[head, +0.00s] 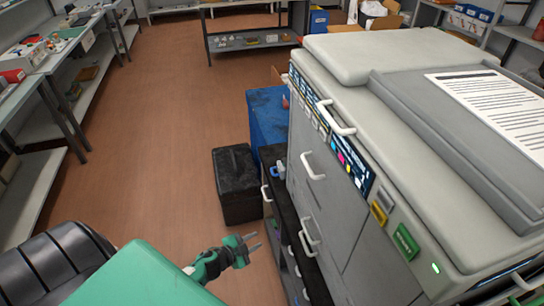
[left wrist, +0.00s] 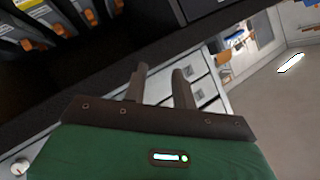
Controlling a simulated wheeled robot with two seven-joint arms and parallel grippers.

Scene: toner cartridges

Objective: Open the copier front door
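The grey copier (head: 440,150) stands on the right in the head view. Its front panels carry white handles, one upper (head: 314,168) and one lower (head: 309,238). A dark, narrow unit (head: 281,205) with another white handle (head: 265,194) projects beside the front; I cannot tell whether it is an open door. My left gripper (head: 255,241) is open, empty and left of this unit, apart from the handles. In the left wrist view, its two fingers (left wrist: 160,84) are spread. A dark bay there holds several cartridges with orange tabs (left wrist: 62,28). My right gripper is out of view.
A black box (head: 237,185) and a blue box (head: 267,112) stand beyond my left gripper, by the copier. Shelving (head: 45,165) lines the left side. The wooden floor (head: 160,130) between is clear. White drawers (left wrist: 203,92) show past the fingers.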

